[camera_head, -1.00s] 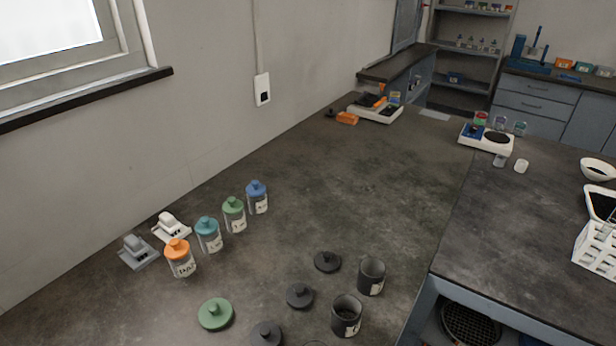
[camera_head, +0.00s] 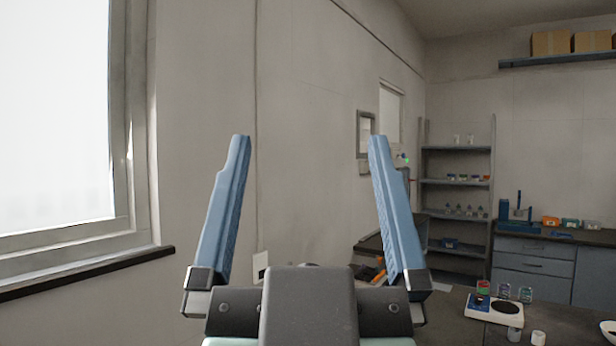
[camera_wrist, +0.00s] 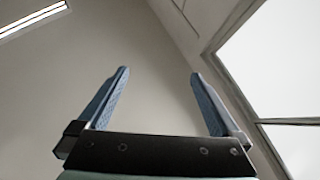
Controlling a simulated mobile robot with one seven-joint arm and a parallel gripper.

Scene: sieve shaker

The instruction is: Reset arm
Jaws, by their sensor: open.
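My gripper (camera_head: 308,150) is raised in the middle of the head view, its two blue fingers pointing up and spread wide apart. It is open and nothing is between the fingers. In the wrist view my gripper (camera_wrist: 160,82) is also open and empty, with only wall and ceiling beyond it. It is clear of everything. The gripper body hides part of the lower middle of the head view.
A window (camera_head: 60,120) with a dark sill is at the left. A white device (camera_head: 492,308) stands on the dark bench (camera_head: 570,325) at lower right. Shelves (camera_head: 456,184) and drawers (camera_head: 535,268) stand at the back. A ceiling light (camera_wrist: 35,18) shows in the wrist view.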

